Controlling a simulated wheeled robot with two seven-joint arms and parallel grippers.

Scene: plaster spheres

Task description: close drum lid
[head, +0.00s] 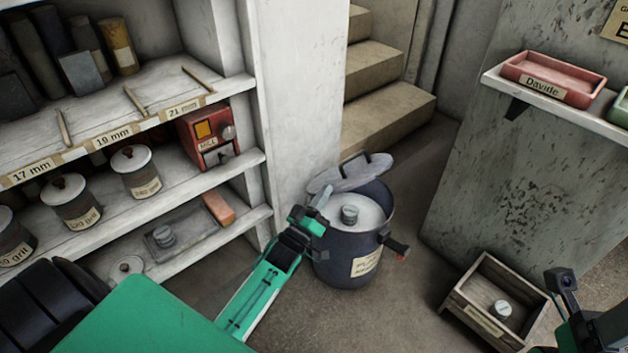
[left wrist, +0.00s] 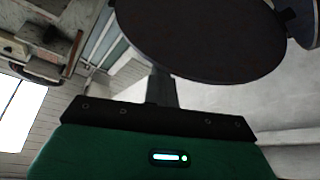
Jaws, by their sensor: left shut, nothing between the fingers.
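The dark blue drum (head: 345,268) stands on the floor with a paper label on its front and pale material inside. Its grey lid (head: 345,177) is raised and tilted at the drum's back edge. My left gripper (head: 318,205) is shut and empty at the drum's left rim, just in front of the lid; I cannot tell whether it touches. In the left wrist view a dark round disc (left wrist: 205,38), apparently the lid's underside, lies beyond my gripper (left wrist: 162,88). My right gripper (head: 562,285) is partly in view at the lower right; its jaws are unclear.
A wooden crate (head: 465,318) stands on the floor to the right. Shelves (head: 210,178) with jars are at left, stone steps (head: 385,110) behind.

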